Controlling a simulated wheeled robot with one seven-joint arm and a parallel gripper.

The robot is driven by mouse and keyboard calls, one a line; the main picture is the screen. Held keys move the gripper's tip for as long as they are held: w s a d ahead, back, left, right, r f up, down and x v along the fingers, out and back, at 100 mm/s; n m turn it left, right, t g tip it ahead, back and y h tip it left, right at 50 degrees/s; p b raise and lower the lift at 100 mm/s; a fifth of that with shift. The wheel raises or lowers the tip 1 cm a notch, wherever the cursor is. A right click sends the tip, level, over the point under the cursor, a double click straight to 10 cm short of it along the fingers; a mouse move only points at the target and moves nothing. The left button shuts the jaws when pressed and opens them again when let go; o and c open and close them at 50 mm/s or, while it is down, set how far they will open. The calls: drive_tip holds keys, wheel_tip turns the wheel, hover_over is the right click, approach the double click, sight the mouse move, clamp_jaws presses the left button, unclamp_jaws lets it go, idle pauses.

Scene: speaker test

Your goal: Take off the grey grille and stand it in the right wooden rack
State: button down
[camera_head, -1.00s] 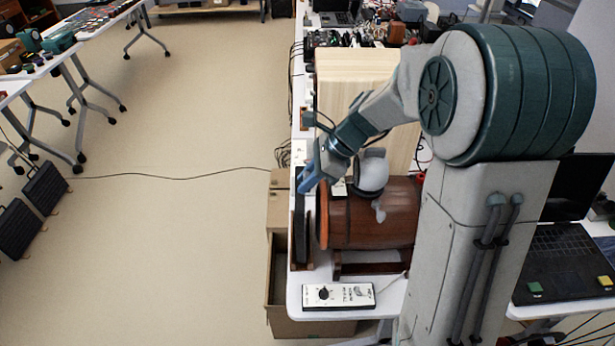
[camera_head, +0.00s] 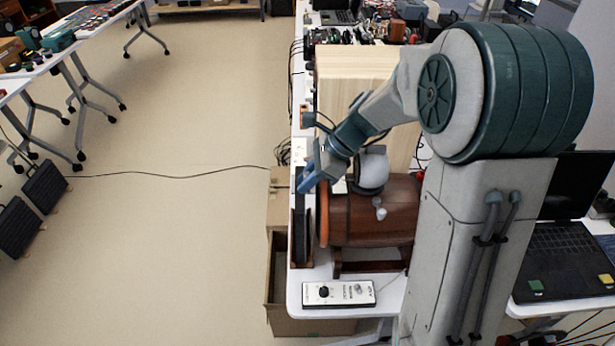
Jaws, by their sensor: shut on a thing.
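My gripper (camera_head: 307,180) is shut at the top of a dark, upright, thin panel (camera_head: 300,228), seen nearly edge-on; it appears to be the grille. The panel stands by the table's left edge, left of the brown wooden barrel-shaped speaker (camera_head: 372,222) and apart from its orange front rim (camera_head: 323,215). My fingertips are small here, and the grip is partly hidden.
A white control box (camera_head: 338,293) lies at the table's front. A pale wooden block (camera_head: 345,90) stands behind the speaker, and a laptop (camera_head: 560,255) is at right. A cardboard box (camera_head: 280,265) is below the left edge. Two dark panels on wooden feet (camera_head: 45,187) stand on the floor.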

drive_tip(key=shift+f, duration=0.45)
drive_tip(key=c, duration=1.2)
unclamp_jaws()
